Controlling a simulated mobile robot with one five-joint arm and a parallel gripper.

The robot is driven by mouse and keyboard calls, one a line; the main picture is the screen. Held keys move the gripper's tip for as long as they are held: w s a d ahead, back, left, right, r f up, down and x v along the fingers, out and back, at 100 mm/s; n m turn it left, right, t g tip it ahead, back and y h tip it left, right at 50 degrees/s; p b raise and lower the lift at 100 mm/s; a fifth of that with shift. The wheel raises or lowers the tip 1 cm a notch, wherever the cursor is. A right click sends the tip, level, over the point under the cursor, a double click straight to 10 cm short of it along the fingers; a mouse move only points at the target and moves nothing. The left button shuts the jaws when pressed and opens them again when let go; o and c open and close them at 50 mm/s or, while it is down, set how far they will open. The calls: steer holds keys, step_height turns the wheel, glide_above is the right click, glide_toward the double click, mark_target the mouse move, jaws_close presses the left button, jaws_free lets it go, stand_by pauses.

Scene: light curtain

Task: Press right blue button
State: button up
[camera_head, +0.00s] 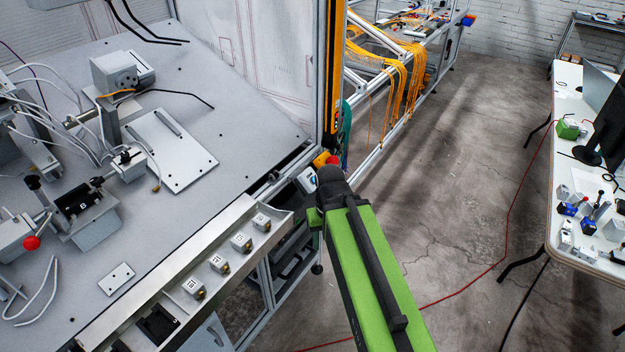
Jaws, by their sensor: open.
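A small pale box with a blue face, which looks like a blue button (311,180), sits at the workbench's right front corner, by the foot of the upright post. It is small and partly hidden by the dark far end of my arm, which lies just to its right. Only one such blue button shows clearly. A red button (333,160) on a yellow-orange housing is just behind it. My green and black arm reaches up from the bottom of the view. No gripper fingers show; the far end of the arm hides what lies beyond and below it.
The grey workbench (225,115) with fixtures fills the left. A metal rail (165,285) with several small labelled blocks runs along its front edge. A tall post (333,70) with a yellow strip stands behind the arm. Open concrete floor (455,190) and a white table (565,150) are right.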

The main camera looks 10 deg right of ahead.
stand_by(0.3)
jaws_close()
steer(key=shift+d, duration=0.1)
stand_by(1.5)
